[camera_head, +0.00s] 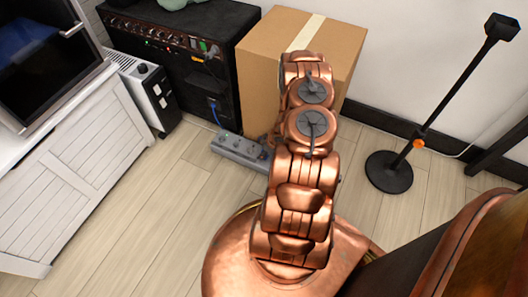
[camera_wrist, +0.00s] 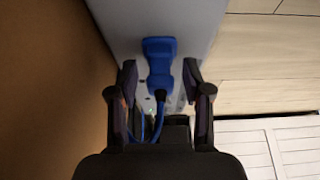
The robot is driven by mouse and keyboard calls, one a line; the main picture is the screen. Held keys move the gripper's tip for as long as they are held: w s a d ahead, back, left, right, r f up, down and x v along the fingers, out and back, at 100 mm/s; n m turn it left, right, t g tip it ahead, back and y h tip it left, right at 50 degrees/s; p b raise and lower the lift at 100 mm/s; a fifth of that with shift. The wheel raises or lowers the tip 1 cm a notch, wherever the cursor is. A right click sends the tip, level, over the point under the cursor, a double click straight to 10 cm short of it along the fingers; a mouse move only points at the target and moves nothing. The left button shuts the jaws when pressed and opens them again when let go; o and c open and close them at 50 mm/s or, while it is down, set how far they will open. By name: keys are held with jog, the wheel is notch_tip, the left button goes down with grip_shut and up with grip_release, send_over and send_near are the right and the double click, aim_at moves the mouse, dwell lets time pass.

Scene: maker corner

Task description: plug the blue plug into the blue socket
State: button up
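In the wrist view the blue plug (camera_wrist: 160,76) lies over a light grey surface, with its blue cord running back toward me. A wider blue piece sits at its far end; I cannot tell whether this is part of the plug or the blue socket. My gripper (camera_wrist: 159,70) is open, one finger on each side of the plug, with a gap on both sides. In the head view a grey power strip (camera_head: 238,149) lies on the floor beside the cardboard box. My arm hides my gripper and the strip's right end there.
The cardboard box (camera_head: 262,75) stands right behind the strip. A black amplifier (camera_head: 185,60) with a blue cord (camera_head: 215,113) is to its left, beside a small heater (camera_head: 150,98). A black stand (camera_head: 389,172) is at right. The floor at front left is clear.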

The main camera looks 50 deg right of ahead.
dwell(0.3)
jog(key=v, duration=1.2)
dwell(0.6)
jog(key=shift+a, duration=0.15)
